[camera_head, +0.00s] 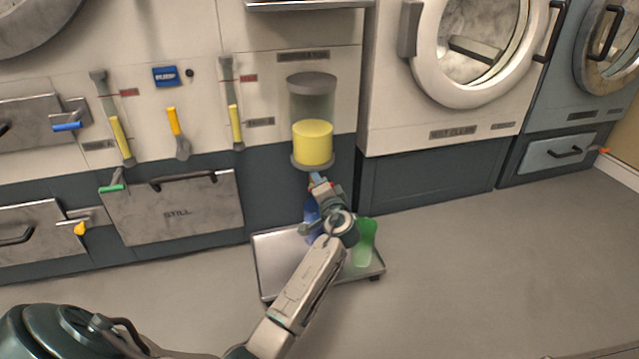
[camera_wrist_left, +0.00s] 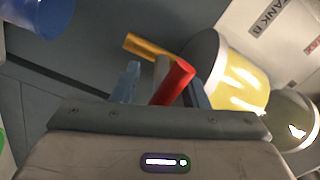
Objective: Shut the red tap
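The red tap handle (camera_wrist_left: 174,83) is a short red bar in the left wrist view, pointing toward my wrist, beside a brass-coloured pipe (camera_wrist_left: 146,47). In the head view only a small bit of red (camera_head: 336,188) shows under the tank with yellow liquid (camera_head: 313,143). My left gripper (camera_wrist_left: 164,86) has its two bluish fingers apart, with the red handle between them. I cannot tell whether either finger touches it. In the head view my left gripper (camera_head: 322,188) is just below the tank and partly hides the tap. My right gripper is not in view.
Other coloured handles, blue (camera_head: 67,127), green (camera_head: 112,188) and yellow (camera_head: 80,229), are on the wall at left. Floor at right is clear.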

